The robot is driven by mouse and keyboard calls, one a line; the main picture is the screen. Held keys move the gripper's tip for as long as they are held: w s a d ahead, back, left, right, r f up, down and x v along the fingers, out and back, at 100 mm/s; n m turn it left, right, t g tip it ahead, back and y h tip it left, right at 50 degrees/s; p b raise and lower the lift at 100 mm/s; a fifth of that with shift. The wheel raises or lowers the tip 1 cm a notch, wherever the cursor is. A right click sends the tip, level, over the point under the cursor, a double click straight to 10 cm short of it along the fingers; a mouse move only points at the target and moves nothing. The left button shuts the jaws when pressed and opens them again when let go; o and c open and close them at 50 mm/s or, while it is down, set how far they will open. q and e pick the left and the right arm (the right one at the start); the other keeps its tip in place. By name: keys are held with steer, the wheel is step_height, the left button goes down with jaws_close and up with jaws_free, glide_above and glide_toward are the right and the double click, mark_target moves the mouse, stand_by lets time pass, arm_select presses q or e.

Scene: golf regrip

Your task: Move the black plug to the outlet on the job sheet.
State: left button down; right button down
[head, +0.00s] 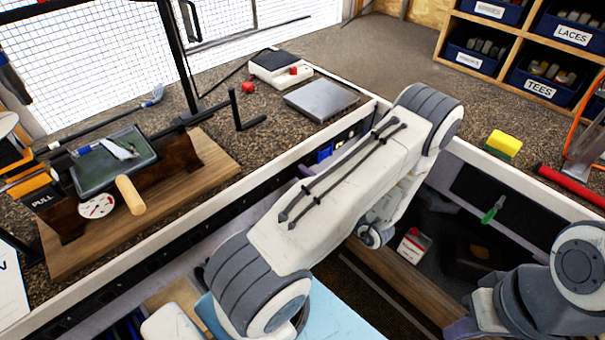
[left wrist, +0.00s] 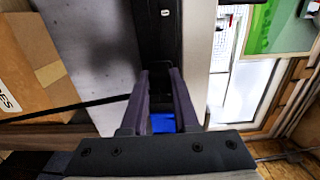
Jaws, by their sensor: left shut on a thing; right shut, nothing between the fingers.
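My left gripper (left wrist: 162,72) shows in the left wrist view, with its purple fingers pointing at a black strip (left wrist: 157,40) on the bench front. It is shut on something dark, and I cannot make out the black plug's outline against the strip. A thin dark cord (left wrist: 60,112) runs from the fingers to the left. In the head view my own arm hides most of this gripper. A white sheet (head: 10,290) with black lettering is cut off at the lower left; I cannot read it as the job sheet. My right gripper is not clearly in view.
A wooden board (head: 190,165) with a green-topped stand is on the left bench. A scale (head: 278,65) and a grey metal plate (head: 320,100) lie at the back. A yellow sponge (head: 504,144) and a red tube (head: 570,184) lie on the right bench. Blue bins fill the shelf.

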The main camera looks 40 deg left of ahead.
arm_select(q)
steer(key=d, duration=0.6)
steer(key=shift+s+p, duration=0.25)
steer(key=shift+p, duration=0.15)
stand_by(0.8)
